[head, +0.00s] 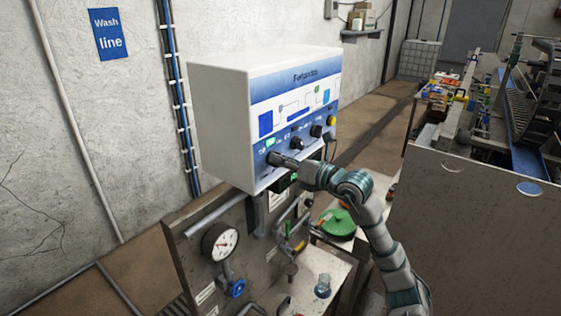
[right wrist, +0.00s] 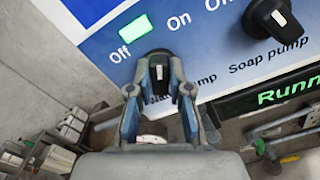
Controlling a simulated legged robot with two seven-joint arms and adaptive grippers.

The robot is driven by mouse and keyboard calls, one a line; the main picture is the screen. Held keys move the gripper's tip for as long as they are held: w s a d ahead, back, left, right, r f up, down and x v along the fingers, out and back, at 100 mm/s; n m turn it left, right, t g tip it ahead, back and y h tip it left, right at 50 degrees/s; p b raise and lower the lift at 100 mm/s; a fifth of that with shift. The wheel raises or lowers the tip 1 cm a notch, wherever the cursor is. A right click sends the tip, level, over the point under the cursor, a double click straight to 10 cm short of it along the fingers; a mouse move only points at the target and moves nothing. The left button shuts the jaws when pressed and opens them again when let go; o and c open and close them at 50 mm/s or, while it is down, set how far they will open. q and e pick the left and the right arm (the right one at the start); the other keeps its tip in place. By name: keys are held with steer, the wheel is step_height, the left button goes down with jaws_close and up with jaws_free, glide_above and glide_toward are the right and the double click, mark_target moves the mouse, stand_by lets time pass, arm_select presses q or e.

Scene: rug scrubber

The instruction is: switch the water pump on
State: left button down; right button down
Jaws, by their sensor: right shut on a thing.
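The control box (head: 222,128) is white with a blue front and hangs at the left of the head view. The black water pump knob (right wrist: 158,62) is at the panel's lower left, under the words Off and On. A green lamp (right wrist: 135,27) above it is lit. My right gripper (right wrist: 159,92) is shut on this knob, a finger on each side; in the head view the gripper (head: 284,161) reaches the panel from the right. My left gripper is not in view.
The soap pump knob (right wrist: 272,14) is close by on the right. A green-lettered display (right wrist: 284,94) is below it. Under the box are a pressure gauge (head: 220,242), a blue valve wheel (head: 236,288) and pipes. A metal cabinet (head: 470,220) stands at the right.

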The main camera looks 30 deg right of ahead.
steer(key=shift+f+m, duration=0.15)
steer(key=shift+m, duration=0.25)
steer(key=c, duration=1.1)
jaws_free()
steer(key=shift+c, duration=0.2)
steer(key=shift+o, duration=0.3)
steer(key=shift+d, duration=0.2)
steer(key=v, duration=1.2)
steer(key=shift+d+f, duration=0.2)
steer(key=shift+d, duration=0.05)
steer(key=shift+a, duration=0.1)
